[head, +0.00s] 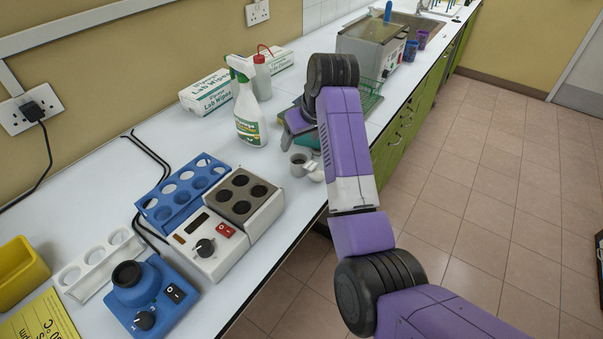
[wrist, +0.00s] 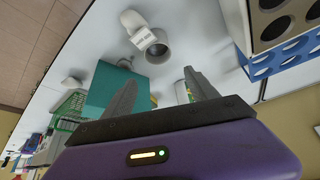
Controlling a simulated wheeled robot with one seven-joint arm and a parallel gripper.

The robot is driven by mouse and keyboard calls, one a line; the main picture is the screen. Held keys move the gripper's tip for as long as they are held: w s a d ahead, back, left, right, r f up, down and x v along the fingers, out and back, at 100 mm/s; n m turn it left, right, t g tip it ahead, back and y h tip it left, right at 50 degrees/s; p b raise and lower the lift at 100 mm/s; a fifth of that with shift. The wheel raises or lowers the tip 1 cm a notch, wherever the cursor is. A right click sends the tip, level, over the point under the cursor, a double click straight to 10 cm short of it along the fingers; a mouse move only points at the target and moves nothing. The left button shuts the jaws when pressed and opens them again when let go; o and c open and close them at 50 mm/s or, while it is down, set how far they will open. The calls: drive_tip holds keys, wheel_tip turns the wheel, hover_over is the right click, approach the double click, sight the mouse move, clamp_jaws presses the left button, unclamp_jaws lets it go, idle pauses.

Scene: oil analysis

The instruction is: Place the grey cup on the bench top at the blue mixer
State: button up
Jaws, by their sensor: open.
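The grey cup (head: 299,164) stands on the bench top near its front edge, to the right of the hot block, with a small white piece beside it. In the wrist view, the cup (wrist: 158,52) shows its round opening beyond my fingertips, the white piece against it. My gripper (wrist: 162,80) is open and empty, its two fingers apart and the cup ahead of the gap, not between them. In the head view my arm partly hides the gripper. The blue mixer (head: 150,296) with a black top stands at the front left of the bench.
The heater block (head: 240,197), blue rack (head: 184,190) and white rack (head: 100,262) crowd the left. A spray bottle (head: 248,108) and wipes boxes (head: 206,93) stand behind the cup. A teal box (wrist: 108,88) lies near my left finger in the wrist view.

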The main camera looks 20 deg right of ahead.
sight(299, 160)
drive_tip(key=shift+s+f+g, duration=0.25)
drive_tip(key=shift+s, duration=0.2)
drive_tip(key=shift+s+f+g, duration=0.25)
drive_tip(key=shift+s, duration=0.2)
drive_tip(key=shift+a+f, duration=0.1)
drive_tip(key=shift+f, duration=0.2)
drive_tip(key=shift+d+p+x, duration=0.1)
drive_tip(key=shift+p+x, duration=0.15)
drive_tip(key=shift+x, duration=1.55)
drive_tip(key=shift+d+p+x, duration=0.15)
drive_tip(key=shift+p+x, duration=0.05)
drive_tip(key=shift+x, duration=1.55)
clamp_jaws()
drive_tip(key=shift+r, duration=0.1)
